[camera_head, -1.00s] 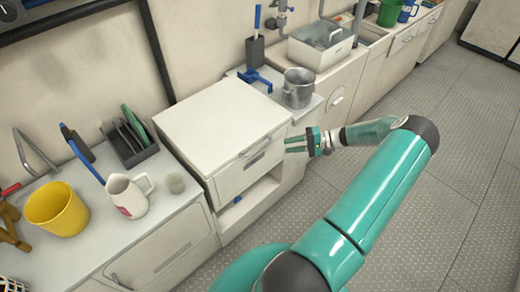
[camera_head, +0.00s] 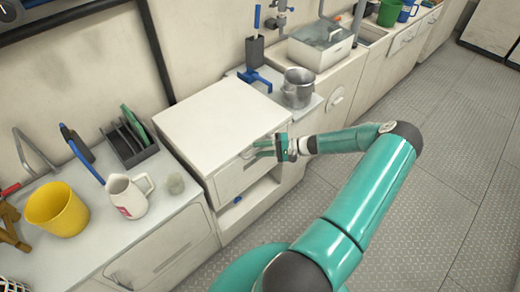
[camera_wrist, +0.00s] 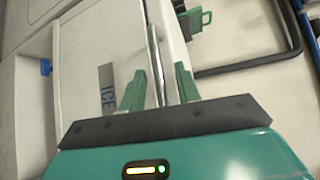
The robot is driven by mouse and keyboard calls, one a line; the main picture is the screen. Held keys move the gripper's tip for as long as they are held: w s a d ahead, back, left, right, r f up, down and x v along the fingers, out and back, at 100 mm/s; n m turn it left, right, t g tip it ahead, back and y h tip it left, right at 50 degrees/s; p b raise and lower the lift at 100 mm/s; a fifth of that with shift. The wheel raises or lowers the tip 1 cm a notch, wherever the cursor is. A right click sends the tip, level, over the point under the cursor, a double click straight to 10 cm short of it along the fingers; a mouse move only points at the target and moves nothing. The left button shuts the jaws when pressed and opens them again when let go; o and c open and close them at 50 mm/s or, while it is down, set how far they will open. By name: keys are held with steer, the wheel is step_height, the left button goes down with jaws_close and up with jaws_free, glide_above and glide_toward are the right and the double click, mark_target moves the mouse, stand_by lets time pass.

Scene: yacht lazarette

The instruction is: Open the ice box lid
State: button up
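The ice box (camera_head: 233,180) is a white box set into the counter, with a flat white lid (camera_head: 222,120) that lies closed on top. A bar handle runs along its front upper edge; the handle (camera_wrist: 154,55) shows in the wrist view as a thin metal bar. A grey label reading "ICE" (camera_wrist: 107,90) is on the front face. My gripper (camera_head: 263,149) is at the front of the box by the handle. In the wrist view its two green fingers (camera_wrist: 158,88) are apart, with the bar's end between them. Contact with the bar cannot be told.
A steel pot (camera_head: 298,88) and a blue clamp-like item (camera_head: 255,80) stand beside the lid at right. A white jug (camera_head: 127,196), a yellow bucket (camera_head: 57,209) and a dish rack (camera_head: 130,139) are at left. The lid top is bare. The floor (camera_head: 420,215) in front is clear.

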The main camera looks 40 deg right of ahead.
steer(key=shift+w+a, duration=0.25)
jaws_close()
